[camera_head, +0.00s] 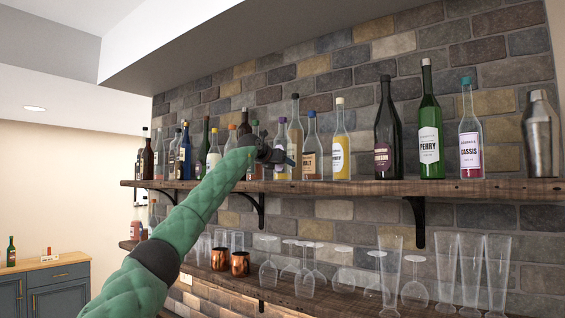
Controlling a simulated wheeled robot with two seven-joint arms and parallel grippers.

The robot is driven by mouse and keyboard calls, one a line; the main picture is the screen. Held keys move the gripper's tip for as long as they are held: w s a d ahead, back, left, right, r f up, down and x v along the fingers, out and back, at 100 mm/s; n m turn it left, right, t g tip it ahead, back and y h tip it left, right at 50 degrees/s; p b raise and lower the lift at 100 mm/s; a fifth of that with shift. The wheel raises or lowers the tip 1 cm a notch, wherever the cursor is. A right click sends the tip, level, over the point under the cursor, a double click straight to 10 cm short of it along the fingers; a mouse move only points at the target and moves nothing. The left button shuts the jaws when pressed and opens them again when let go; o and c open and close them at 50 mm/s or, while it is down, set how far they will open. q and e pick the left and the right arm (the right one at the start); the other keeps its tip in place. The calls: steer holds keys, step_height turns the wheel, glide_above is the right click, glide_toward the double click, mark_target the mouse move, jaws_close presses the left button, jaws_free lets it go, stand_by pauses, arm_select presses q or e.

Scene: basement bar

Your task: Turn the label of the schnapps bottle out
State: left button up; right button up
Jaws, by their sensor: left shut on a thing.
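My left arm reaches up from the bottom left, and its dark left gripper (277,156) is at the upper shelf, among the bottles left of the middle. It is shut on a bottle there, which the gripper and arm partly hide. A slim clear bottle with a purple cap (282,134) stands right at the gripper. My right gripper is out of view.
The upper wooden shelf (350,188) carries a close row of bottles, among them a yellow one (340,145), a green Perry bottle (430,125) and a Cassis bottle (470,135). A metal shaker (541,135) stands far right. Glasses and copper mugs (240,263) stand on the lower shelf.

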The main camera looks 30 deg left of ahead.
arm_select(q)
steer(key=shift+h+p, duration=0.3)
steer(key=shift+p, duration=0.2)
steer(key=shift+m+h, duration=0.7)
steer(key=shift+m, duration=0.1)
steer(key=shift+f, duration=0.1)
steer(key=o, duration=0.8)
steer(key=shift+c, duration=0.2)
